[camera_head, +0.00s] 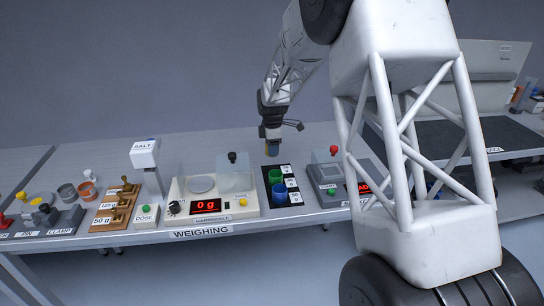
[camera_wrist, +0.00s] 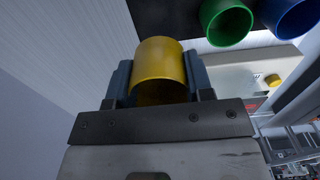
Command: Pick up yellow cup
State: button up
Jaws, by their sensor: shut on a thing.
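The yellow cup (camera_wrist: 158,60) is between the two fingers of my gripper (camera_wrist: 158,78) in the wrist view, with a finger against each side. The cup appears raised off the mat. The green cup (camera_head: 277,176) and the blue cup (camera_head: 280,194) stand on the mat; both also show at the top right of the wrist view.
The scale (camera_head: 215,210), reading 0 g, has a clear cover and stands left of the mat. A grey device with a red knob (camera_head: 333,150) stands close on the right. The salt hopper (camera_head: 145,155) and weight board (camera_head: 118,207) are further left. The bench behind the mat is clear.

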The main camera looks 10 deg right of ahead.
jog(key=shift+r, duration=0.85)
